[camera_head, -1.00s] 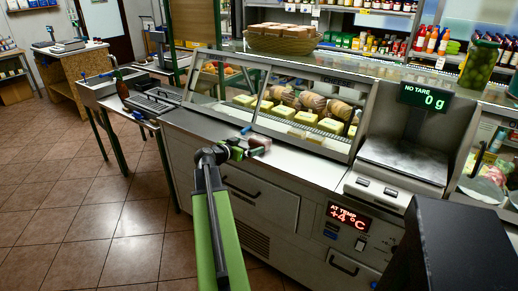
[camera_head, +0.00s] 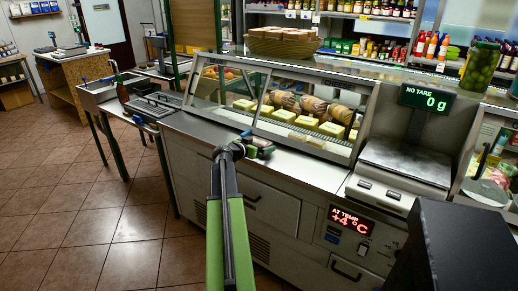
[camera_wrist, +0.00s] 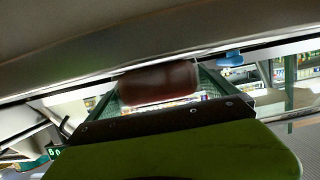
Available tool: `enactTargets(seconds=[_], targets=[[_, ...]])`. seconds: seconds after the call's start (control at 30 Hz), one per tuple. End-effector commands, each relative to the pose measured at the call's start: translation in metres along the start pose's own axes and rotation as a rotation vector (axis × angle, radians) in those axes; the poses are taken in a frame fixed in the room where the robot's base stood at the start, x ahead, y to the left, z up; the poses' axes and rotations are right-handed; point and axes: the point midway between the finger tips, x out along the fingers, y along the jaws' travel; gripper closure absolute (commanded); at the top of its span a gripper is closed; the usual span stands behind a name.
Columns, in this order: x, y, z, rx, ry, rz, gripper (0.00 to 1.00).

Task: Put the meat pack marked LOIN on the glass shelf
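My gripper (camera_head: 262,147) is at the counter's front ledge, below the slanted glass of the display case, with dark red showing at its tip. In the wrist view, a dark red-brown pack (camera_wrist: 158,84) lies between the two green fingers of my gripper (camera_wrist: 160,92), which seem to touch it on both sides. No marking can be read on it, so I cannot tell whether it says LOIN. The glass shelf (camera_head: 330,80) appears to be the long glass top over the case. The pack's lower side is hidden.
The case holds yellow cheese blocks (camera_head: 305,122) and wrapped meats. A scale (camera_head: 405,160) reading 0 g stands to the right. A basket (camera_head: 283,45) and a jar of green pickles (camera_head: 480,66) stand along the top. The steel ledge left of my gripper is clear.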

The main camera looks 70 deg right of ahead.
Motion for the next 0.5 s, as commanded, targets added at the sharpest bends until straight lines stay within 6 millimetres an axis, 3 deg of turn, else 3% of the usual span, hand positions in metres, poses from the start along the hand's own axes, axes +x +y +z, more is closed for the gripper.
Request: enactTargets(seconds=[0.07,0.5], targets=[[-0.0001,0.0001,-0.0001,0.0,0.0,0.0,0.16],[0.0,0.0005,-0.0003,0.0,0.0,0.001,0.72]])
